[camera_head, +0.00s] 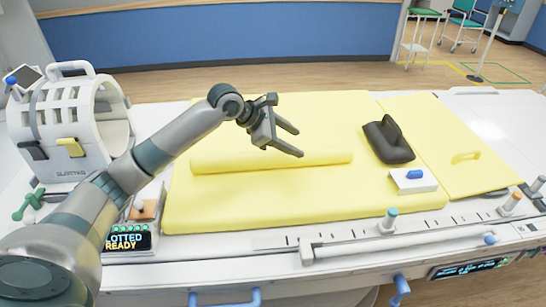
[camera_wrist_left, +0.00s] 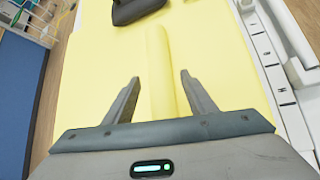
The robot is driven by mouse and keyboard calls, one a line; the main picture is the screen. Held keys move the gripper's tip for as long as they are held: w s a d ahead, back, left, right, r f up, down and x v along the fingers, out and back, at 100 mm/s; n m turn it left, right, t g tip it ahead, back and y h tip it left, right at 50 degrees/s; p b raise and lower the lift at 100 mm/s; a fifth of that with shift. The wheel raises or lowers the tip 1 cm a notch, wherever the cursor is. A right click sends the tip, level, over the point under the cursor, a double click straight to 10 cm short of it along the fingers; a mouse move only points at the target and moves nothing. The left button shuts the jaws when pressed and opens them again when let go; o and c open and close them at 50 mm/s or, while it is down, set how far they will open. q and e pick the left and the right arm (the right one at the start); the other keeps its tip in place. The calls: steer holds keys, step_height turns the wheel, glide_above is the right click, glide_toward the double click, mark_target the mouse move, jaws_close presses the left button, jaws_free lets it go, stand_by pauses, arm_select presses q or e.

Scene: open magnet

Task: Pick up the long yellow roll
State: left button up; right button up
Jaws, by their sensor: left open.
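The long yellow roll (camera_head: 325,158) lies on the yellow mat (camera_head: 240,212) in the head view, running left to right. My left gripper (camera_head: 295,141) is open and empty above the roll, with its fingers pointing right. The arm hides part of the roll's upper side. In the left wrist view, the roll (camera_wrist_left: 160,70) runs away from the camera, between the two open fingers of my gripper (camera_wrist_left: 160,85). Its near end is hidden behind the gripper body. I cannot tell the exact height of the fingers above it. My right gripper is not in view.
A black padded block with a fin (camera_head: 388,143) and a white box with a blue knob (camera_head: 414,180) sit right of the roll. A white ring-shaped device (camera_head: 60,130) stands at the left. A rail with pegs (camera_head: 375,246) runs along the front. The mat before the roll is clear.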

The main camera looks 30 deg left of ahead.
mark_target(313, 151)
arm_select(q)
steer(key=p+x, duration=0.1)
steer(key=x, duration=0.3)
steer(key=shift+w, duration=0.15)
steer(key=shift+w+d+f, duration=0.2)
steer(key=shift+f, duration=0.1)
steer(key=shift+w+d+f, duration=0.1)
steer(key=shift+w+f, duration=0.05)
steer(key=shift+f, duration=0.1)
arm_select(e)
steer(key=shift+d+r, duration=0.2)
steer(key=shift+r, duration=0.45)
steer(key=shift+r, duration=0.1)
arm_select(q)
steer(key=shift+w+d+f, duration=0.15)
steer(key=shift+w, duration=0.05)
steer(key=p+x, duration=0.2)
steer(key=x, duration=0.2)
steer(key=shift+w+f, duration=0.2)
steer(key=shift+f, duration=0.1)
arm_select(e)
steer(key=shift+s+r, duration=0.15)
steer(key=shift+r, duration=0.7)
